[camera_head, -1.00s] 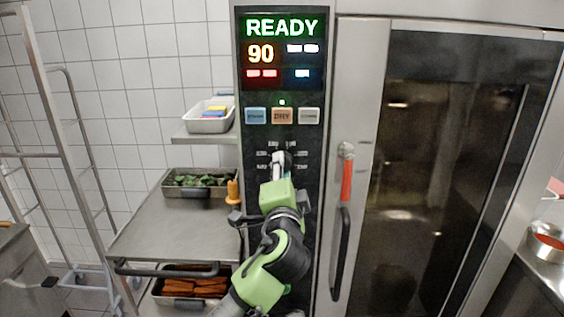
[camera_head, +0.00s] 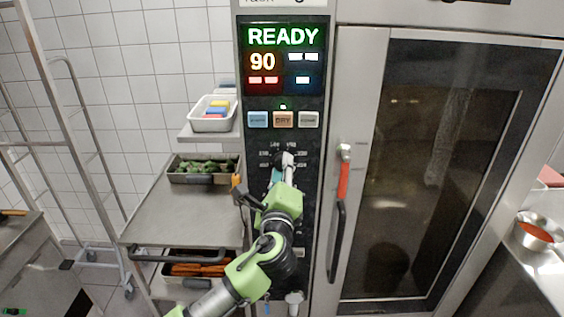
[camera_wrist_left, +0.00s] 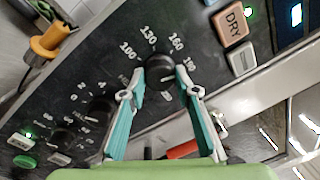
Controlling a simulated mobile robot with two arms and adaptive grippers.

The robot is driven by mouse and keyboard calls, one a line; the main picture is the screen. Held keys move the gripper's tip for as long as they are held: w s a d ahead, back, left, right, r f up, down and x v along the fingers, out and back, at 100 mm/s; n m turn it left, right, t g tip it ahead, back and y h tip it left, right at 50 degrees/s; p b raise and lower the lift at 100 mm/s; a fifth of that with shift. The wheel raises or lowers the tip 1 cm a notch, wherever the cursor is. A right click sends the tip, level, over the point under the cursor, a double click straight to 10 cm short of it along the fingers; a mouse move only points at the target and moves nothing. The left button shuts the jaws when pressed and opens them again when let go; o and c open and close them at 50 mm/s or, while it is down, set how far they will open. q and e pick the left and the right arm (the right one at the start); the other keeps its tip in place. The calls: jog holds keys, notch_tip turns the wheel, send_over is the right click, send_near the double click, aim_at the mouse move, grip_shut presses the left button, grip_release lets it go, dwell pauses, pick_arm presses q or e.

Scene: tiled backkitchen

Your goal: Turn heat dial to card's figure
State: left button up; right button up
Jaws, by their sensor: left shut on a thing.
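The heat dial (camera_wrist_left: 158,68) is a black knob on the dark oven panel, with the figures 100, 130, 160 and a partly hidden one around it. My left gripper (camera_wrist_left: 161,80) has its teal fingers on either side of the knob, shut on it. In the head view, my left gripper (camera_head: 283,160) reaches up to the panel and hides most of the dial. The display (camera_head: 283,60) reads READY and 90. A white strip with dark print (camera_head: 285,3), perhaps the card, is cut off at the top edge; no figure is readable. My right gripper is out of view.
Smaller knobs (camera_wrist_left: 98,113) sit beside the dial. Mode buttons (camera_head: 283,119) are above it. The oven door's red-topped handle (camera_head: 343,180) is to the right. A steel shelf (camera_head: 180,222) with trays stands to the left, near my arm.

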pick_arm(q)
jog(key=shift+f+m+p, duration=0.1)
jog(key=shift+m+p, duration=0.25)
jog(key=shift+m, duration=0.15)
jog(key=o, duration=1.1)
jog(key=shift+c, duration=0.2)
jog(key=s, duration=1.2)
jog(key=shift+a+f, duration=0.35)
jog(key=shift+f, duration=0.1)
